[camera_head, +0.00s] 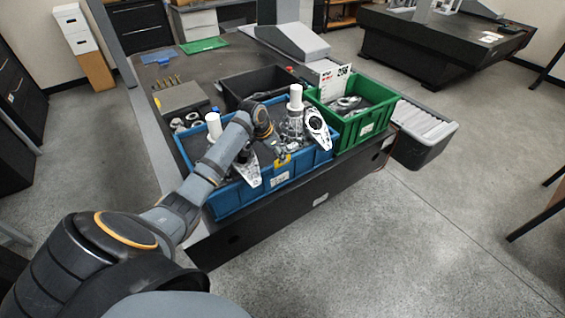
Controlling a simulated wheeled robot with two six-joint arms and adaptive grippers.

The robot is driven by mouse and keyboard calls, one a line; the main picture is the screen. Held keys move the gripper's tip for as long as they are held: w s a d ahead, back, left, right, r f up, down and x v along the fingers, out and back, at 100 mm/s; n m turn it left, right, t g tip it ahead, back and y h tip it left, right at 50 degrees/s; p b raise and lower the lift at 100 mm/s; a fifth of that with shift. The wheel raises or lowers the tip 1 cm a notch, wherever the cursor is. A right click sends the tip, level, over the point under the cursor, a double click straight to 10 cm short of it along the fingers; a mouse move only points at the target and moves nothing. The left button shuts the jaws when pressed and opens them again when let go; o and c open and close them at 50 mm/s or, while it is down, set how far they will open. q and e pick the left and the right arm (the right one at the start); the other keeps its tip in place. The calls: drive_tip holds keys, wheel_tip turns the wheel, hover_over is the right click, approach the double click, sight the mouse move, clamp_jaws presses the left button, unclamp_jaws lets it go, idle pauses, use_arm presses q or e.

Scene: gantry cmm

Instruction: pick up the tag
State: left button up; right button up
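A small yellow tag (282,160) shows at the near rim of the blue bin (240,198), above a white label. A white card (335,82) with large black digits and red marks stands upright at the green bin; I cannot tell which of the two is the task's tag. My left gripper (276,150) points down over the blue bin, just above and behind the yellow tag. Its fingers are small and dark against the bin's contents, so I cannot tell whether they are open or touching the tag. My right gripper is not in view.
White cylinders and grey metal parts stand in the blue bin around my gripper. The green bin (378,121) is at its right, a black bin (232,92) behind. A grey block (180,97) and several small parts lie on the dark table at left.

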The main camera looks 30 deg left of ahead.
use_arm(q)
drive_tip(key=x, duration=0.3)
drive_tip(key=shift+w+a+f, duration=0.1)
drive_tip(key=shift+a+f, duration=0.05)
drive_tip(key=shift+f, duration=0.15)
clamp_jaws()
drive_tip(key=shift+r, duration=0.1)
drive_tip(key=shift+r, duration=0.2)
wheel_tip(320, 180, up, 2)
drive_tip(key=shift+r+b, duration=0.15)
drive_tip(key=shift+b, duration=0.5)
drive_tip(key=s+d+r+p, duration=0.1)
drive_tip(key=s+d+r, duration=0.1)
drive_tip(key=s+r, duration=0.4)
drive_tip(key=s+d+r+p, duration=0.2)
drive_tip(key=s+d+r, duration=0.1)
drive_tip(key=s+r, duration=0.4)
drive_tip(key=shift+d+r, duration=0.25)
drive_tip(key=shift+r, duration=0.65)
